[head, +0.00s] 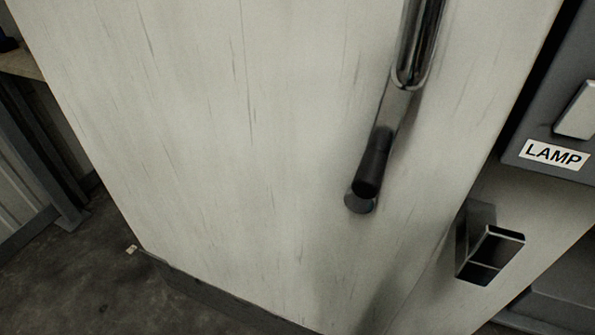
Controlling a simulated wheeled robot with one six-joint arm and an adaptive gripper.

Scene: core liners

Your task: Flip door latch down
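A pale, streaked door panel (200,150) fills most of the head view. On its right part hangs a bar-like fitting, with a shiny metal upper part (415,45) and a black rounded lower end (373,165). Its top runs out of the picture. To its lower right, a dark box-shaped piece (490,255) sticks out from the pale surface. I cannot tell for sure which of these two is the door latch. My gripper is not in view, and nothing is seen touching either piece.
A dark grey box with a white LAMP label (555,155) and a light switch-like plate (578,110) is at the right edge. A dark floor (75,270) shows at lower left. A bench or table with a metal leg (45,165) stands at the left edge.

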